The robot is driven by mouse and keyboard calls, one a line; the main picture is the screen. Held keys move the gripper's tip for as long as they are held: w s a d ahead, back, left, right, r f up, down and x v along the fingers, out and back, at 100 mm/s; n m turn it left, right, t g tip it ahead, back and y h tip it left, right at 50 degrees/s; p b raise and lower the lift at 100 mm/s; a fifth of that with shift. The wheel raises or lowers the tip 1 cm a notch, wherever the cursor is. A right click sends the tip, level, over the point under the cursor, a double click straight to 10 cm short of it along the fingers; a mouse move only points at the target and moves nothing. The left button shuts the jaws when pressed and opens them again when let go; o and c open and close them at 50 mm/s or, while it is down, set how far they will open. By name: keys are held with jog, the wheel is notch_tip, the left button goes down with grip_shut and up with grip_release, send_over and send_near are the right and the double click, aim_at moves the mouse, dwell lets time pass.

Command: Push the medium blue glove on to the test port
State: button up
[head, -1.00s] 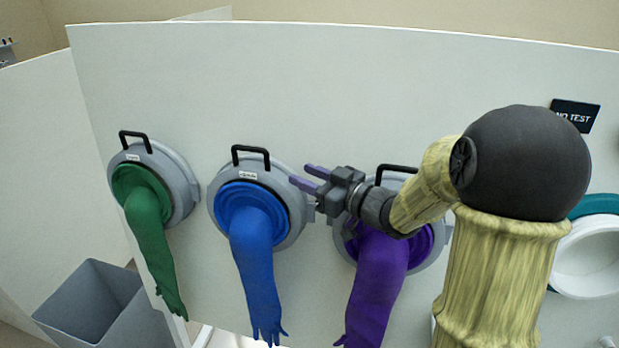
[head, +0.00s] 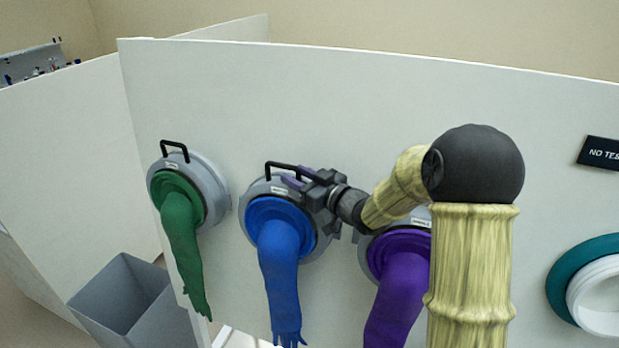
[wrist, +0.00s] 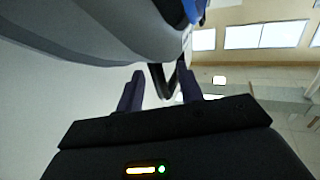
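The blue glove (head: 279,265) hangs from its grey ring (head: 249,200) on the white panel, between the green glove (head: 184,250) and the purple glove (head: 401,290). A black bar handle (head: 283,165) tops its ring; the label there is too small to read. My gripper (head: 291,180) is at the upper right of this ring. In the wrist view the gripper's purple fingers (wrist: 159,88) are apart, with the black handle (wrist: 157,82) showing between them. Contact cannot be told. A white port with a teal ring (head: 562,277) is at the right edge, cut off.
A dark sign (head: 600,152) reading "NO TES", cut off, is above the teal-ringed port. A grey bin (head: 150,310) stands at lower left. My arm covers part of the panel and the purple glove's ring. The panel (head: 490,120) is clear above.

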jog(key=shift+w+a, duration=0.15)
grip_shut()
dwell(0.5)
